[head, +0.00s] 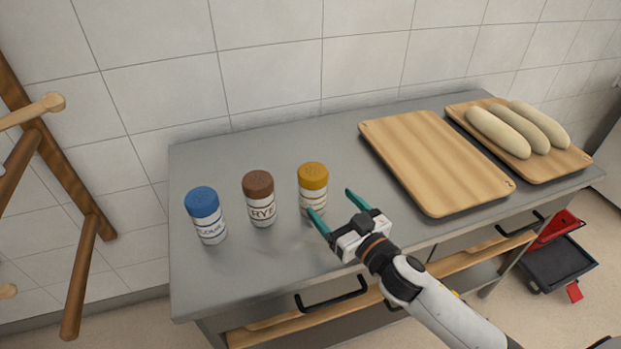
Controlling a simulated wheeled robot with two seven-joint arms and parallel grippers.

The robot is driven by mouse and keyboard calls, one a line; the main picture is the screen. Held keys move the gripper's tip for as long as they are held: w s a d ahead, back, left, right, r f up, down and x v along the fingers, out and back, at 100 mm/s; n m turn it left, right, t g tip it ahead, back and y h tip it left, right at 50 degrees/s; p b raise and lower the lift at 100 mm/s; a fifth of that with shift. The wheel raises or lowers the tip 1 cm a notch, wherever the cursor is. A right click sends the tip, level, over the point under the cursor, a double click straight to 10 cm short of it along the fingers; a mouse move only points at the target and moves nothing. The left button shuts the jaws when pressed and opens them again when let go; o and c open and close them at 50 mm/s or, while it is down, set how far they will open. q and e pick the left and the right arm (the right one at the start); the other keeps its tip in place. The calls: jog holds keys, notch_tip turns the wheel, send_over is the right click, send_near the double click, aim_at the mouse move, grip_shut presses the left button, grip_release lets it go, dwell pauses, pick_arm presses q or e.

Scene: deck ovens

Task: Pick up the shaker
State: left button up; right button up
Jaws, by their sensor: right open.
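Three shakers stand upright in a row on the left part of the grey counter. One has a blue lid (207,215), one has a brown lid and a label reading "RYE" (260,198), and one has a yellow lid (313,186). My right gripper (334,203) is open and empty, with its teal fingers spread. It is close to the yellow-lidded shaker, at its lower right. One finger overlaps the lower part of that shaker in the picture; I cannot tell whether they touch. My left gripper is not in view.
An empty wooden board (435,160) lies on the counter to the right. Another board (560,165) beyond it holds three pale dough loaves (520,128). A tiled wall is behind the counter (235,260). A wooden rack (60,180) stands at the left.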

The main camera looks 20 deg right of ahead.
aim_at(309, 166)
jog(key=p+x, duration=0.1)
jog(key=x, duration=0.8)
jog(key=shift+w+a+f+p, duration=0.1)
jog(key=shift+w+a+p, duration=0.2)
jog(key=shift+w+p, duration=0.05)
jog(key=c, duration=1.2)
notch_tip(309, 166, up, 10)
jog(key=shift+r+p, duration=0.1)
jog(key=shift+p, duration=0.7)
